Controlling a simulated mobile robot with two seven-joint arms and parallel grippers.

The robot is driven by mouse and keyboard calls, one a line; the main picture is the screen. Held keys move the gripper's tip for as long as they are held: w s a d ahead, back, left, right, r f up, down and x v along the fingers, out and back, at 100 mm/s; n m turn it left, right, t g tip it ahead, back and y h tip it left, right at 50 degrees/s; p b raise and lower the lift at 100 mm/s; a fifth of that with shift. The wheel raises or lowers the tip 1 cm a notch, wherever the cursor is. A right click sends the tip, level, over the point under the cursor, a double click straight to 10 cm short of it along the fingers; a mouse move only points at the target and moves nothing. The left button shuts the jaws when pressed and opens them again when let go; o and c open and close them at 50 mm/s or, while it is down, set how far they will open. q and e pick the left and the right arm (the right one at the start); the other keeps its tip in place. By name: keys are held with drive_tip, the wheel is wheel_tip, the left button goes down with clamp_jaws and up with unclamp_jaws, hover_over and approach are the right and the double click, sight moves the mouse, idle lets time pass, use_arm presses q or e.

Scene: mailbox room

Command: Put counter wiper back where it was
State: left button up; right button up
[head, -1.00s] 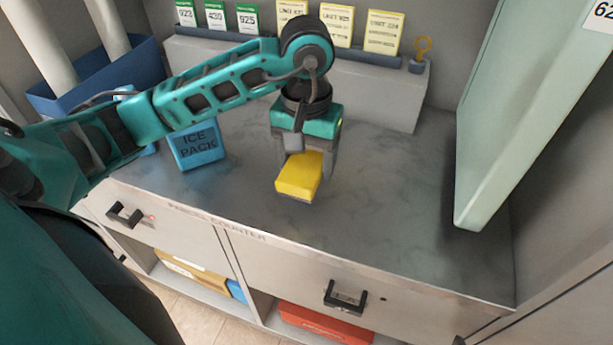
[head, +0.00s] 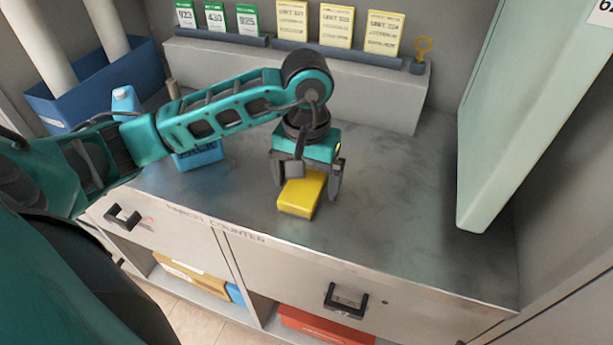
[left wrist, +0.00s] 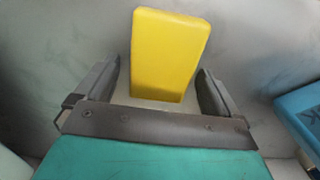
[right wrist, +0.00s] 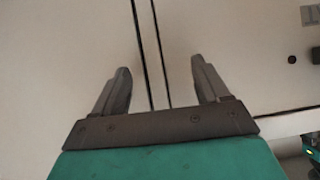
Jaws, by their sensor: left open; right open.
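The counter wiper is a yellow block (head: 302,194) on the grey parcel counter, near its front middle. My left gripper (head: 308,192) is open above and around it, with a finger on each side. In the left wrist view the yellow block (left wrist: 168,55) lies between the open fingers, with a gap on both sides, and reaches out beyond the fingertips. My right gripper (right wrist: 160,80) is open and empty in the right wrist view, facing a pale panel with dark seams. It does not show in the head view.
A blue ice pack (head: 200,153) stands left, partly behind my left arm. A blue bottle (head: 124,102) is beyond it. A ledge with several cards (head: 340,27) runs along the back. A pale green door panel (head: 525,110) stands at right. The counter right of the block is clear.

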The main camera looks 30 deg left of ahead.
sight(307, 179)
use_arm(q)
drive_tip(key=shift+r+p, duration=0.35)
wheel_tip(307, 179, up, 12)
drive_tip(key=p, duration=0.1)
drive_tip(key=shift+f+p, duration=0.2)
drive_tip(key=shift+p, duration=0.1)
use_arm(e)
drive_tip(key=shift+s+d+r, duration=0.2)
drive_tip(key=shift+s+d, duration=0.15)
drive_tip(key=shift+d, duration=0.1)
drive_tip(key=shift+w+r, duration=0.1)
drive_tip(key=shift+r, duration=0.05)
use_arm(q)
drive_tip(key=shift+s, duration=0.1)
use_arm(e)
drive_tip(key=shift+r, duration=0.1)
